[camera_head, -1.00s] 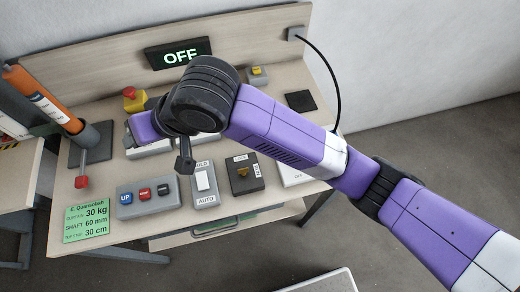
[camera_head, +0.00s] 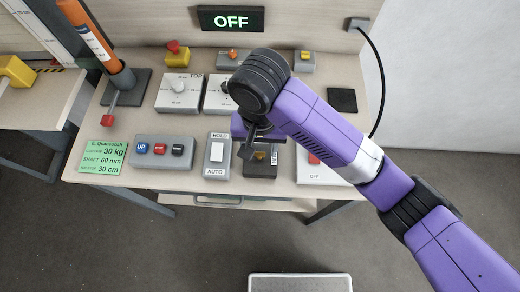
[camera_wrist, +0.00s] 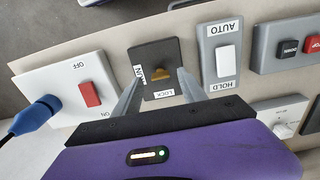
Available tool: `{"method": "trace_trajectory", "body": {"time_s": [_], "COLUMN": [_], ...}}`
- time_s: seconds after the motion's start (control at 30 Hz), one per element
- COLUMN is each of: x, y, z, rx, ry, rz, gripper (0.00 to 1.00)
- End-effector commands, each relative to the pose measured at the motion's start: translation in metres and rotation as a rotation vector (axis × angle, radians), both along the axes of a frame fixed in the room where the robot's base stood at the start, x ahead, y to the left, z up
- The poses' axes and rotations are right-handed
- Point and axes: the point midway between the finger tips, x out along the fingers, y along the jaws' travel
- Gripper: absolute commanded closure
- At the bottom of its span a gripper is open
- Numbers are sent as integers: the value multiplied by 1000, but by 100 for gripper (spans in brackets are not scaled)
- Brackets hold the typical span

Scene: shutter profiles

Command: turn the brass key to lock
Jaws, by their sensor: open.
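The brass key (camera_wrist: 162,73) sits in a dark switch plate (camera_wrist: 150,53) in the wrist view. Its grip lies roughly left to right in the picture. A LOCK label is below it and a label that seems to read RUN is at its left. My gripper (camera_wrist: 160,76) is open, with one finger on each side of the key and gaps visible. I cannot tell how high the fingertips are above the plate. In the head view the key switch box (camera_head: 262,171) is partly hidden under my gripper (camera_head: 250,148), and the key itself is mostly covered.
A HOLD/AUTO rocker box (camera_wrist: 221,52) stands close beside the key switch. On the other side is a white box with a red rocker (camera_wrist: 90,94) and a blue plug (camera_wrist: 38,115). A button box (camera_head: 163,150) is further left. The display (camera_head: 231,19) reads OFF.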

Motion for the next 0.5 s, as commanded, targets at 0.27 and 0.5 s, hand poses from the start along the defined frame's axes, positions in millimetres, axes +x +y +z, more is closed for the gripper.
{"method": "trace_trajectory", "body": {"time_s": [0.27, 0.5], "x": [0, 0], "y": [0, 0], "z": [-19, -19], "rx": [0, 0], "ry": [0, -1], "rz": [0, 1], "gripper": [51, 53]}}
